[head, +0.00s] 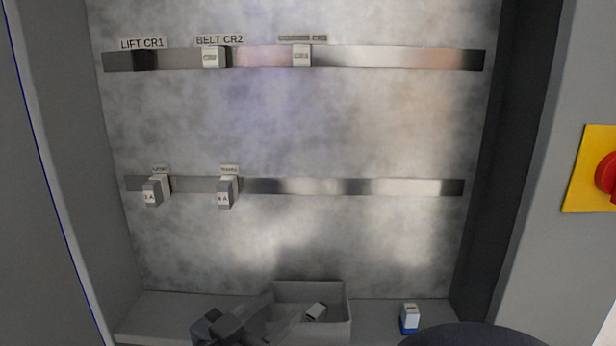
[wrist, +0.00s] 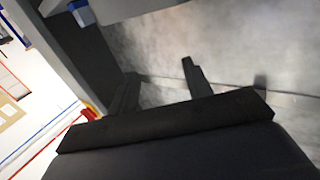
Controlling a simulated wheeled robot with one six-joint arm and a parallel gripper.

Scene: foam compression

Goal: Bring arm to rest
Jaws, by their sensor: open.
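My gripper (wrist: 160,80) shows in the wrist view with its two dark fingers apart and nothing visible between them. Its fingers point toward the cabinet's mottled grey back wall (wrist: 225,45). In the head view a dark rounded shape (head: 472,336) at the bottom right looks like part of my arm; no fingers can be made out on it.
Two metal rails (head: 390,59) (head: 350,187) carry several modules. A grey bin (head: 341,326) with a small light block (head: 316,312) stands on the shelf; dark grey blocks (head: 228,323) show beside it. A blue-and-white block (head: 410,318) stands right. A red button (head: 607,173) is outside.

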